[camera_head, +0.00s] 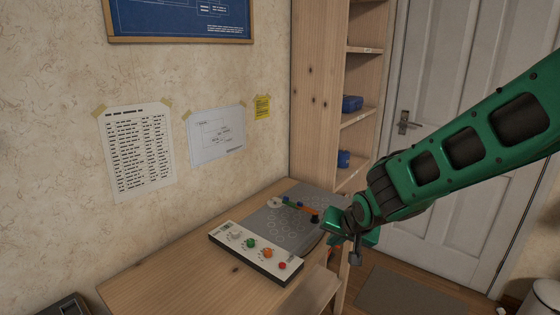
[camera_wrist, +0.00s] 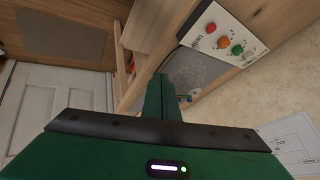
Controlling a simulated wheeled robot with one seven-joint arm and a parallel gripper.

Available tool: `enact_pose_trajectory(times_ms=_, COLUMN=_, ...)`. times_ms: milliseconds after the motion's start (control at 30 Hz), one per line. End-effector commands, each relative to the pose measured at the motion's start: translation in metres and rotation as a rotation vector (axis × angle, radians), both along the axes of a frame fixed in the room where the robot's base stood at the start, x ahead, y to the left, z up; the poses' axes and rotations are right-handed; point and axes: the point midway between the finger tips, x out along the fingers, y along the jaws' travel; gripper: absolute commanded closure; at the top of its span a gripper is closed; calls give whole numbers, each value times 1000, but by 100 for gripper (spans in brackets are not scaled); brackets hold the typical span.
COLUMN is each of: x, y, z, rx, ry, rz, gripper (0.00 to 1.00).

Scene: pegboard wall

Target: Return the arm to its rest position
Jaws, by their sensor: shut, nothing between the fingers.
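My green arm reaches in from the right in the head view. My gripper (camera_head: 348,243) hangs just off the right edge of the wooden desk, near the grey mat. In the wrist view my gripper (camera_wrist: 164,78) shows as green fingers together, with nothing between them. The fingertips are small and partly hidden by the wrist in the head view.
A white control panel (camera_head: 255,253) with coloured knobs lies on the desk (camera_head: 165,280). Behind it is a grey mat (camera_head: 284,232) with small parts on it. A wooden shelf (camera_head: 318,90) stands behind, beside a white door (camera_head: 440,80). The floor by the door holds a mat (camera_head: 410,294).

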Motion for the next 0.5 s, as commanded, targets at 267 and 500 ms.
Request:
enact_pose_trajectory(times_ms=267, x=-87, y=-161, z=29, rx=-163, ry=209, rz=-131, gripper=100)
enact_pose_trajectory(times_ms=500, x=-214, y=-245, z=46, rx=-170, ry=445, rz=-205, gripper=100)
